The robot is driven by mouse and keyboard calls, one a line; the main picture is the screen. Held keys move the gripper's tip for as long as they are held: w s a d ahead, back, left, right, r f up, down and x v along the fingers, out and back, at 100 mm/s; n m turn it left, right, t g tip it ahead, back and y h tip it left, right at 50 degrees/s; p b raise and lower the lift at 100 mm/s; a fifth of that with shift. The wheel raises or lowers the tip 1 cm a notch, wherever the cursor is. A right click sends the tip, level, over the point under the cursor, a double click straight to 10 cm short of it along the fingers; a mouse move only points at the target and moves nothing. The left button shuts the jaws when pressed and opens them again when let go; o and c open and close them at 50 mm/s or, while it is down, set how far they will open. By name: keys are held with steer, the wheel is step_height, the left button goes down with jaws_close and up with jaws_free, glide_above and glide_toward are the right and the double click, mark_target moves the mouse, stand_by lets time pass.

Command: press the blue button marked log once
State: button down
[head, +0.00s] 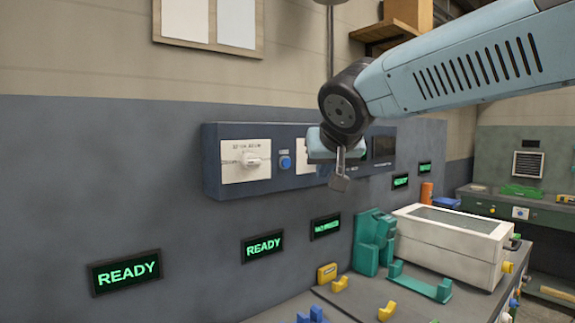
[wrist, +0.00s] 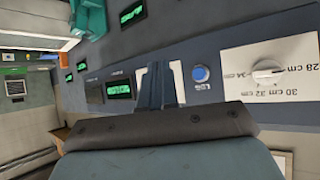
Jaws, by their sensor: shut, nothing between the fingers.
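The blue button (head: 285,162) is a small round button on a dark blue wall panel (head: 210,160), just right of a white dial plate. In the wrist view the blue button (wrist: 201,73) sits clear, with a label reading "Log" beside it. My gripper (head: 339,181) is in front of the panel, to the right of the button in the head view. In the wrist view my gripper (wrist: 158,68) is shut and empty, its fingers beside the button and over a white plate. No contact with the button shows.
A white dial (wrist: 268,73) with cm marks is next to the button. My fingers partly hide a white plate (head: 304,158). Lit signs (head: 125,271) hang on the wall. A white box (head: 450,240) and a green stand (head: 373,240) are on the bench below.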

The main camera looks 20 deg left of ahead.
mark_target(286, 163)
stand_by(0.3)
steer(key=shift+w+a, duration=0.7)
steer(key=shift+a, duration=0.6)
steer(key=shift+w+a, duration=0.65)
steer(key=shift+a, duration=0.6)
steer(key=shift+w+a, duration=0.7)
steer(key=shift+a, duration=0.6)
steer(key=shift+w+a, duration=0.15)
steer(key=shift+a, duration=0.2)
steer(key=shift+w+a, duration=0.15)
steer(key=shift+a, duration=0.2)
steer(key=shift+d, duration=0.1)
steer(key=shift+s+d, duration=0.35)
steer(key=shift+d, duration=0.3)
